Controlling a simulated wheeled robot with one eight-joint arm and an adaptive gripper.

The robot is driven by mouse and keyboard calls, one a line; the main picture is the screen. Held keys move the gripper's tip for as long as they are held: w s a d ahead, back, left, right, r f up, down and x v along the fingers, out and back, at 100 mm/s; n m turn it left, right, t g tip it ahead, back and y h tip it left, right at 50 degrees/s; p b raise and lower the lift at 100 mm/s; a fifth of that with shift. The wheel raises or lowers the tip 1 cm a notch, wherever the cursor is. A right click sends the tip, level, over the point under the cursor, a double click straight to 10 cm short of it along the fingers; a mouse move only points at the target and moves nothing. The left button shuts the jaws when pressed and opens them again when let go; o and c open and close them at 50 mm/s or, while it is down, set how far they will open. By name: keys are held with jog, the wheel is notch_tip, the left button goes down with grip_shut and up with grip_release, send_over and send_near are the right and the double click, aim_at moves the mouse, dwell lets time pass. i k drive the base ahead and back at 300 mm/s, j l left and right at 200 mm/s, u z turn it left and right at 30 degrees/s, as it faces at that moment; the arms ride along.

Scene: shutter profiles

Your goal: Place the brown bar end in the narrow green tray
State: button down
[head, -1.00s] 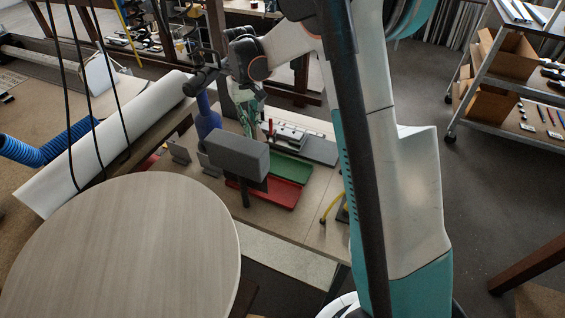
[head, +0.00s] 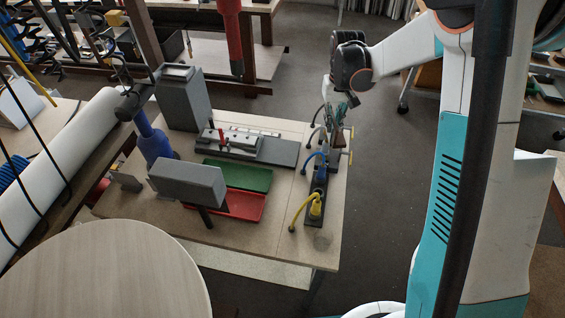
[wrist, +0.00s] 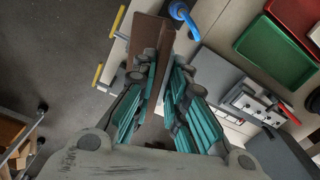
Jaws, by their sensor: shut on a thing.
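The brown bar end (wrist: 146,40) is between the fingertips of my gripper (wrist: 155,72) in the wrist view, its far part sticking out beyond them. My gripper is shut on it. In the head view my gripper (head: 338,115) is over the bench's right side, by the row of sockets, and the bar is hard to make out there. The green tray (head: 237,175) lies flat on the bench to the left of my gripper, apart from it, and looks empty. It also shows in the wrist view (wrist: 243,47), at the upper right.
A red tray (head: 245,207) lies in front of the green one. A grey box on a post (head: 188,182) partly hides the red tray. A grey fixture (head: 245,145) stands behind the trays. A socket strip with blue and yellow cables (head: 318,185) runs along the bench's right side.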

aim_at(241, 178)
jog(key=l+z, duration=0.1)
jog(key=z, duration=0.75)
jog(key=l+z, duration=0.1)
jog(key=z, duration=0.75)
jog(key=i+l+z, duration=0.3)
jog(key=i, duration=0.2)
jog(key=i+j+u, duration=0.15)
jog(key=u, duration=0.3)
jog(key=i+u, duration=0.7)
jog(key=u, duration=0.15)
jog(key=i+u, duration=0.1)
jog(key=u, duration=0.4)
jog(key=i+u, duration=0.15)
jog(key=u, duration=0.3)
jog(key=i+l+u, duration=0.1)
jog(key=u, duration=0.4)
jog(key=i+l+u, duration=0.1)
jog(key=u, duration=0.4)
jog(key=l+u, duration=0.1)
jog(key=u, duration=0.4)
jog(key=i+l+u, duration=0.1)
jog(key=u, duration=0.35)
jog(key=l+u, duration=0.1)
jog(key=u, duration=0.4)
